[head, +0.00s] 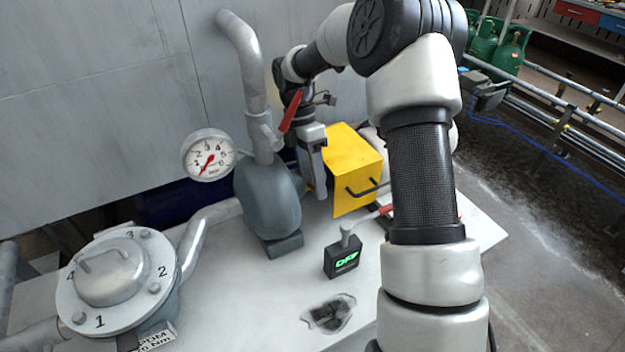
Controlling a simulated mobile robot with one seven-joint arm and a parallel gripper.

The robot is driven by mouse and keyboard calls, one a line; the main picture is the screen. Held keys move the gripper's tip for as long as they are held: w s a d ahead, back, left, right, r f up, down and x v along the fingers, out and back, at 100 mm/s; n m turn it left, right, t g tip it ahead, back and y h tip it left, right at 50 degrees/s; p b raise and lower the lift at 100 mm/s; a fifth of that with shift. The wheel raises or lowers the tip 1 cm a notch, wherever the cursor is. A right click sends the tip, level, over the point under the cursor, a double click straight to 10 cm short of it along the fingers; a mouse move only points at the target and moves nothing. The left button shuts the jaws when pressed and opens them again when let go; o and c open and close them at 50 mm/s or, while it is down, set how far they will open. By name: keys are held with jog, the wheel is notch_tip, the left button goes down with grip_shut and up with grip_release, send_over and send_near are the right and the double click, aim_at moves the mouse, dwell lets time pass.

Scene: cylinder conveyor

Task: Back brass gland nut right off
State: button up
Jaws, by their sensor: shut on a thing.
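I cannot make out the brass gland nut in the head view. My gripper (320,194) points down between the grey rounded pump body (268,203) and the yellow box (352,172). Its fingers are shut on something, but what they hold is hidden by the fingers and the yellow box. A red lever (291,111) stands tilted beside the grey vertical pipe (247,75), just left of my gripper.
A pressure gauge (209,156) is left of the pipe. A bolted round cover (117,277) with numbered bolts stands front left. Green gas cylinders (508,53) stand far right.

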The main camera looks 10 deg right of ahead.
aim_at(311, 184)
jog(key=shift+s+d+f+t+y+b, duration=0.15)
jog(key=shift+s+f+t+b, duration=0.15)
jog(key=shift+t+b, duration=0.3)
jog(key=shift+s+a+f+t+y+b, duration=0.15)
jog(key=shift+f+t+b, duration=0.25)
jog(key=shift+t, duration=0.3)
jog(key=shift+d+r, duration=0.1)
jog(key=o, duration=1.5)
jog(key=r+p, duration=0.1)
jog(key=r, duration=0.4)
jog(key=w+r, duration=0.1)
jog(key=r, duration=0.5)
jog(key=r+p, duration=0.1)
jog(key=r, duration=0.5)
jog(key=shift+w+a+r+p, duration=0.2)
jog(key=shift+w+a+p, duration=0.05)
jog(key=shift+w+p, duration=0.15)
jog(key=shift+r, duration=0.1)
